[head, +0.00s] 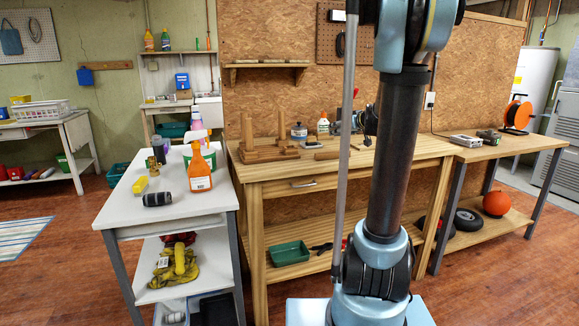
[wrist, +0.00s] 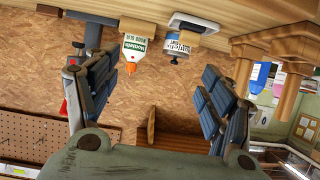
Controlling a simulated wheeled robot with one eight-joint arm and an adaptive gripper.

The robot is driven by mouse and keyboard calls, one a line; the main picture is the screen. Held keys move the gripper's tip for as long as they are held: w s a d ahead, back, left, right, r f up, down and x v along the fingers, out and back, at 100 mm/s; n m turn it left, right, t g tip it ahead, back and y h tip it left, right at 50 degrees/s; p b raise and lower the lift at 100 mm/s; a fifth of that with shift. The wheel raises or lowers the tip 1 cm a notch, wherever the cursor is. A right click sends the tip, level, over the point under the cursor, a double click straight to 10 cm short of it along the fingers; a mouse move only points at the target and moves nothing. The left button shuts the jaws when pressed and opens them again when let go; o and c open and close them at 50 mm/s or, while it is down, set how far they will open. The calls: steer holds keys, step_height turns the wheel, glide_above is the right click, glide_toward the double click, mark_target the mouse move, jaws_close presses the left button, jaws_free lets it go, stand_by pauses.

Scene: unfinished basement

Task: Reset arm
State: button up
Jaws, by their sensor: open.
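My gripper (wrist: 158,78) shows in the wrist view, with its two dark padded fingers spread wide apart at left and right. Nothing is held between them. The wrist picture is upside down, with the workbench top along its upper edge. A white glue bottle with an orange tip (wrist: 138,48) and a small labelled jar (wrist: 178,46) appear in the gap between the fingers, beyond them. In the head view my arm rises in front of the workbench (head: 340,168), and the gripper cannot be made out clearly.
A wooden peg stand (head: 265,152) is on the workbench, with the jar (head: 298,132) behind it. A white table (head: 165,205) at left holds an orange spray bottle (head: 199,172) and a black cylinder (head: 157,199). A side table (head: 490,151) at right carries an orange cable reel (head: 518,114).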

steer(key=s+a+f+g, duration=0.1)
steer(key=s, duration=0.2)
steer(key=s+a+f, duration=0.1)
steer(key=s+a, duration=0.1)
steer(key=s+a+f+g, duration=0.1)
steer(key=s+a, duration=0.1)
steer(key=s, duration=0.1)
steer(key=shift+s+a+f+g, duration=0.1)
steer(key=shift+s+a+g, duration=0.1)
steer(key=shift+s+g, duration=0.1)
steer(key=s+f+m+g+h, duration=0.1)
steer(key=s+f, duration=0.5)
steer(key=s, duration=0.6)
steer(key=s+d+f+m+g+h, duration=0.1)
steer(key=s+f+g, duration=0.3)
steer(key=s, duration=0.8)
steer(key=s+d+f+m+g+h, duration=0.1)
steer(key=s+f+g+h, duration=0.1)
steer(key=s+f, duration=0.6)
steer(key=s, duration=0.4)
steer(key=shift+f+m+g+h, duration=0.25)
steer(key=shift+m+g+h, duration=0.05)
steer(key=shift+g, duration=0.1)
steer(key=shift+w+f, duration=0.2)
steer(key=shift+w, duration=0.2)
